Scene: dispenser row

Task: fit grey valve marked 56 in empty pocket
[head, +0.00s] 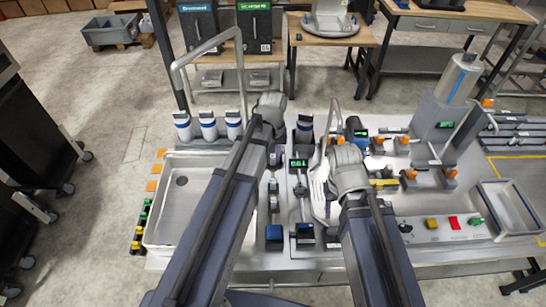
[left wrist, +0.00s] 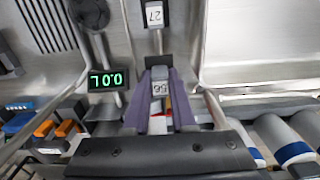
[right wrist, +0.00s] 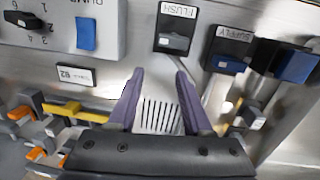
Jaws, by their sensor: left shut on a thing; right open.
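The grey valve marked 56 (left wrist: 159,76) is between the purple fingers of my left gripper (left wrist: 160,100) in the left wrist view. Its white label reads upside down there. A dark block lies just beyond the valve, below a part labelled 27 (left wrist: 154,14); I cannot tell whether it is the empty pocket or whether the valve touches it. In the head view my left gripper (head: 270,108) is over the back of the bench, its fingertips hidden. My right gripper (right wrist: 160,100) is open and empty above a slotted grate (right wrist: 160,116).
A lit display (left wrist: 106,80) stands beside the valve. The FLUSH switch (right wrist: 175,30) and SUPPLY switch (right wrist: 228,50) are ahead of my right gripper. A steel sink (head: 165,225) is at left. Orange-capped fittings (head: 408,178) and a metal cylinder (head: 458,78) stand at right.

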